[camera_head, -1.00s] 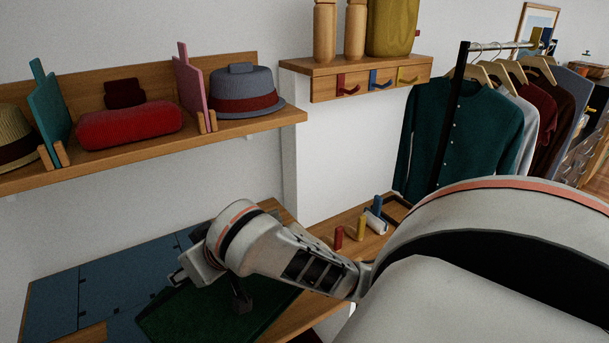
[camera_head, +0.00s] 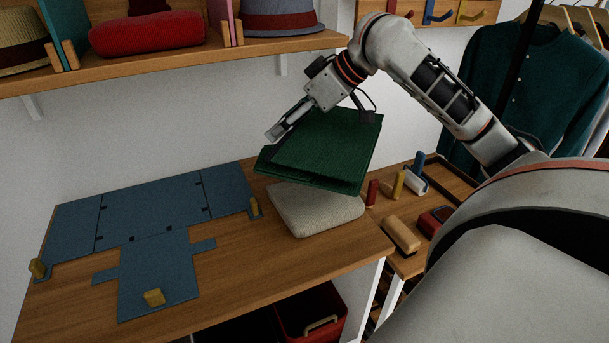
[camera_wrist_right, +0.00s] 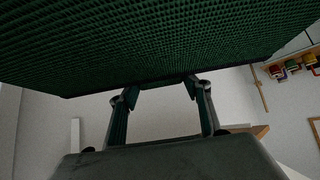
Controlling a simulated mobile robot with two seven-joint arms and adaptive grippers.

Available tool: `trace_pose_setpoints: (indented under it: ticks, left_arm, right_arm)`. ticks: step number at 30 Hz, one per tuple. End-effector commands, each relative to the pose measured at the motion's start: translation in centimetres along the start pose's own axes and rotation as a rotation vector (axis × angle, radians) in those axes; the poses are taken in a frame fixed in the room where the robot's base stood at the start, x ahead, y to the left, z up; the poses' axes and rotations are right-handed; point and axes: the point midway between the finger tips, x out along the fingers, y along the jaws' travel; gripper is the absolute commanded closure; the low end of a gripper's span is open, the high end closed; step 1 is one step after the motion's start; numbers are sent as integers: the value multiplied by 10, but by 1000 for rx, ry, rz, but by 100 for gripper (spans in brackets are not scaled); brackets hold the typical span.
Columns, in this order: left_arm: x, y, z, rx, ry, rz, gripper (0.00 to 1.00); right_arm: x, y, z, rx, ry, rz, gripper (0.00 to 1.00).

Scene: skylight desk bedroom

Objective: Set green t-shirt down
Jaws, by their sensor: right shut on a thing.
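The folded green t-shirt (camera_head: 325,150) is tilted above the right part of the desk (camera_head: 245,290). It hangs over a folded pale beige cloth (camera_head: 315,210) lying there; I cannot tell whether its lower edge touches that cloth. My right gripper (camera_head: 338,110) comes from above and is shut on the t-shirt. In the right wrist view, the green fabric (camera_wrist_right: 160,40) fills the top, with its edge at the fingertips (camera_wrist_right: 162,90). My left gripper is not in view.
A blue folding board (camera_head: 150,215) with yellow blocks lies on the desk's left. A wooden shelf (camera_head: 170,62) with hats is above. Small rollers and a brush (camera_head: 402,234) lie on the right side surface. A red bin (camera_head: 312,310) sits below the desk.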

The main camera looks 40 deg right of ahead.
Motion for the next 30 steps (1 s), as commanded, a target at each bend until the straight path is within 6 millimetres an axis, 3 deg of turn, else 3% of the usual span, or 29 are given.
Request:
trace_pose_setpoints:
  ticks: [6,18,30]
  left_arm:
    - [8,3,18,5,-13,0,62]
    - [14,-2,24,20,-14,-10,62]
    - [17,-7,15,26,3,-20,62]
  right_arm:
    - [32,-2,31,3,-5,-8,78]
    - [63,-2,61,3,-2,-6,78]
    - [67,0,67,0,-1,0,78]
